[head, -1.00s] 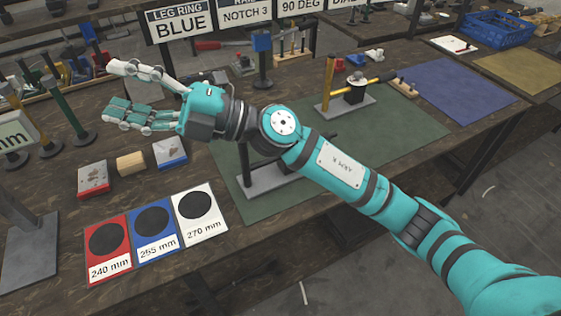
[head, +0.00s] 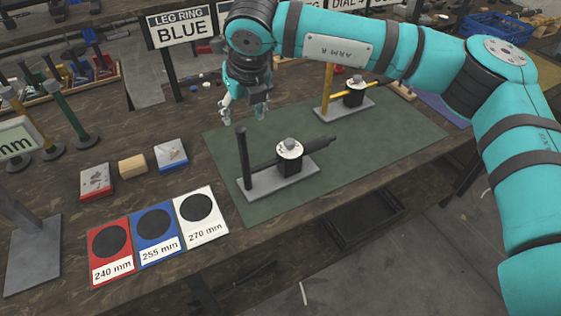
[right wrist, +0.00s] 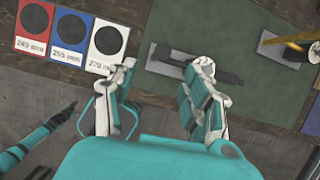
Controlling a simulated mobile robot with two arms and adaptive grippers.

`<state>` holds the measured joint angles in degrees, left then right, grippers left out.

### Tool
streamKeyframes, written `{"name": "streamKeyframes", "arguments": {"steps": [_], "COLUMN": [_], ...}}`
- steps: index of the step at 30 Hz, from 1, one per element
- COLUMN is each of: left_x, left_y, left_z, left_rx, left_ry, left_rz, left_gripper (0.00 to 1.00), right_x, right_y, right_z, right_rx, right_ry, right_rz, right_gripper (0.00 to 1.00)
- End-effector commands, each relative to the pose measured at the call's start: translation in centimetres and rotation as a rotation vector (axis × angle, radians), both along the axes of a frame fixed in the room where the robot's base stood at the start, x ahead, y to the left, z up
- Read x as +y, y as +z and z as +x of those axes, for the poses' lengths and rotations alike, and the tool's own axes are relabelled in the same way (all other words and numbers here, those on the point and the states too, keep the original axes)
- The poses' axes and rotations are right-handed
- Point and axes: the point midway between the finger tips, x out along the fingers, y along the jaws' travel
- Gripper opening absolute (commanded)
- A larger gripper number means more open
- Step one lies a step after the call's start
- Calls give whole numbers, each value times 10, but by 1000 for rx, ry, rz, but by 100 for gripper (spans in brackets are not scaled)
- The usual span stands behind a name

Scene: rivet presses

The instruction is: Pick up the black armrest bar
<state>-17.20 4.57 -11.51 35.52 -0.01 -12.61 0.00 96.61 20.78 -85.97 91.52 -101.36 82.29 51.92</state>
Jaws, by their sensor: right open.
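The black armrest bar (head: 318,147) lies nearly level in a fixture on the green mat, beside a black post on a grey base plate (head: 270,183). A round clamp with a grey knob (head: 290,148) sits over its middle. My right gripper (head: 243,112) is open and empty, fingers pointing down, above the mat behind the post and to the left of the clamp. In the right wrist view the bar (right wrist: 228,77) shows beyond the right finger, which overlaps part of the fixture.
A second fixture with a yellow post (head: 327,92) and a yellow bar stands behind to the right. Red, blue and white length cards (head: 207,232) lie at the front left, near small blocks (head: 132,166). The green mat (head: 385,140) is clear to the right.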

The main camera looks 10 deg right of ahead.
Motion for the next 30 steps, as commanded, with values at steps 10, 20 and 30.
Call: {"name": "streamKeyframes", "arguments": {"steps": [10, 20, 30], "left_x": [0, 0, 1], "left_y": [22, 46, 50], "left_z": [1, 1, 1], "left_rx": [-1, -1, -1], "left_ry": [-1, 0, 1], "left_rz": [0, 1, 1], "left_gripper": [35, 35, 35], "right_x": [8, 8, 10], "right_y": [-54, -83, -108], "right_z": [21, 31, 41], "right_rx": [2, 5, 0], "right_ry": [2, 2, 3], "right_rz": [1, 0, 3], "right_gripper": [50, 50, 50]}}
